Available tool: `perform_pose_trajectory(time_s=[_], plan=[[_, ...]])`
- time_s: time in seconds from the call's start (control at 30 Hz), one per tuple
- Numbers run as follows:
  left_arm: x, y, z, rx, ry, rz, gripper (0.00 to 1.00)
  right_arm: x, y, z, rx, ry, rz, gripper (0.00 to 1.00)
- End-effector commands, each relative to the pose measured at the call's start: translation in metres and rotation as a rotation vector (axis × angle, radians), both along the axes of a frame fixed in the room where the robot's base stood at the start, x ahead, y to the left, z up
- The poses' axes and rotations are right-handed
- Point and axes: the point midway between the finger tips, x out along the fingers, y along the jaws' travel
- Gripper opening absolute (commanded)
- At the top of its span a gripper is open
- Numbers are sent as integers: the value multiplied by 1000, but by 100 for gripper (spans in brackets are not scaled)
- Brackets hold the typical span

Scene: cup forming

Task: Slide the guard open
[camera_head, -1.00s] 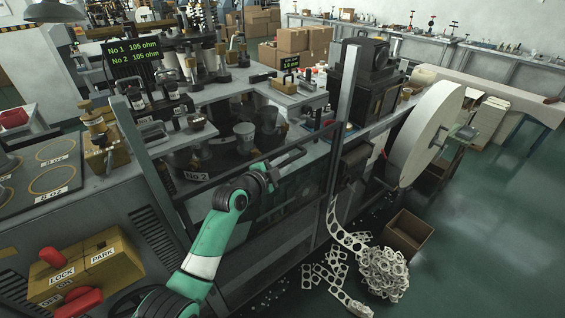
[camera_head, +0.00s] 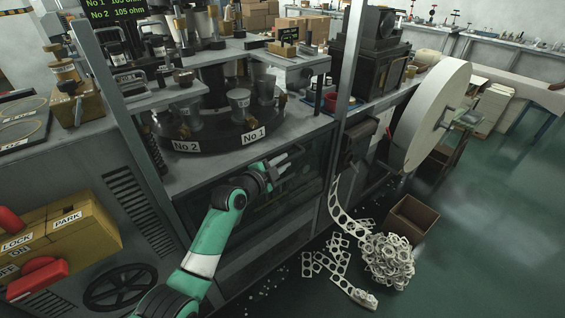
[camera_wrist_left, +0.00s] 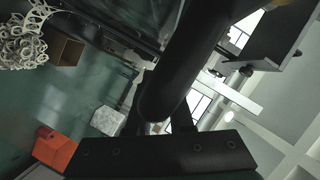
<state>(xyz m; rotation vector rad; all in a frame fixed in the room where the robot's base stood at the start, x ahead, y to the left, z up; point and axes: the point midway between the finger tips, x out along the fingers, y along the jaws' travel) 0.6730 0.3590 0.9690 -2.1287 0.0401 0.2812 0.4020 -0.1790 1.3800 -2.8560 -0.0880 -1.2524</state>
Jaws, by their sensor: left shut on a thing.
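The guard (camera_head: 297,191) is a dark tinted panel between the machine's grey uprights. It sits low in its frame, below the round black turntable (camera_head: 222,137). My left gripper (camera_head: 277,168) is at the guard's upper edge, shut on its handle bar (camera_head: 291,157). In the left wrist view the thick dark bar (camera_wrist_left: 190,65) runs between the fingers (camera_wrist_left: 158,122). The turntable's No 1 and No 2 labels and metal cups show uncovered above the guard. My right gripper is not in view.
Grey uprights (camera_head: 345,75) flank the guard opening. A yellow control box (camera_head: 62,237) with red levers is at lower left. A large white paper reel (camera_head: 432,115), a cardboard box (camera_head: 411,219) and a heap of punched scrap (camera_head: 388,262) are at right. Green floor lies clear beyond.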

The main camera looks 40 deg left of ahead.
Motion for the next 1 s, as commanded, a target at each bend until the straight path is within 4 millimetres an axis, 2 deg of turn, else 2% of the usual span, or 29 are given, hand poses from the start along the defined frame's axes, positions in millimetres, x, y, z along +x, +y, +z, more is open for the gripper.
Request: perform_pose_trajectory(time_s=[0.03, 0.2, 0.5, 0.63, 0.77, 1.0], plan=[[0, 0, -1, 1, 1, 0, 22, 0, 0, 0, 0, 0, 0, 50], [0, 0, 0, 1, 0, 0, 50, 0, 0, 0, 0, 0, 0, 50], [-1, 0, 1, 0, -1, 0, 50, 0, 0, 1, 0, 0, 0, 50], [-8, 0, 5, 0, -2, 0, 50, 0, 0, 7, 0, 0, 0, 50], [-26, -2, 10, 0, -2, 1, 50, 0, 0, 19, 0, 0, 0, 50], [-76, -6, 21, 0, 0, 1, 50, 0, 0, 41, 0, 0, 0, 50]])
